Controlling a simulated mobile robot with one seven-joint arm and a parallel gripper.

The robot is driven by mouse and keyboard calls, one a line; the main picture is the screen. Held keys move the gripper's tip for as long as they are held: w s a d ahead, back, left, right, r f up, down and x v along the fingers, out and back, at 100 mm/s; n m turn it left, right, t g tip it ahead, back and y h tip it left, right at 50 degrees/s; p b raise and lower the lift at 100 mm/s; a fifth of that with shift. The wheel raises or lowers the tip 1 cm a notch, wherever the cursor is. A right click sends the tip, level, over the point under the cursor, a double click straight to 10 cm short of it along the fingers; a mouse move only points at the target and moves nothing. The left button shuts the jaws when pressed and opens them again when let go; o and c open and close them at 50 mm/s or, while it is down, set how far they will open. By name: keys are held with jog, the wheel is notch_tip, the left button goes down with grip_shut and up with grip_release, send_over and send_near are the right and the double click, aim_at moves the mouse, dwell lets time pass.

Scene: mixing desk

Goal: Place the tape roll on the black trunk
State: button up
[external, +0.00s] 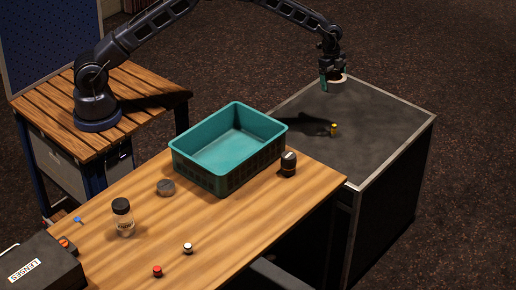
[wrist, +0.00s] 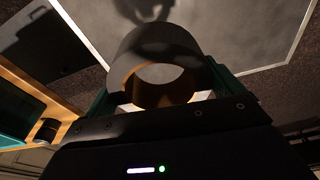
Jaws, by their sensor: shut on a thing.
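The black trunk (external: 385,130) has a dark grey top with a pale metal edge. The roll is held over the far part of the trunk top. A shadow lies apart from it on the top, so it appears raised; the exact height is unclear.
A teal crate (external: 190,168) sits on the wooden desk (external: 215,235) left of the trunk. A dark jar (external: 288,165) stands near the desk's right edge. A glass jar (external: 123,218) is further left.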

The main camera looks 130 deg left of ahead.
jog(key=n, duration=0.1)
send_over(325, 123)
jog(key=f, duration=2.1)
jog(key=shift+s+d, duration=0.1)
jog(key=shift+s, duration=0.15)
jog(key=o, duration=0.9)
jog(key=shift+f, duration=0.15)
jog(key=r, duration=0.4)
jog(key=s+r, duration=0.1)
jog(key=r, duration=0.7)
jog(key=shift+s+r, duration=0.15)
jog(key=shift+s, duration=0.25)
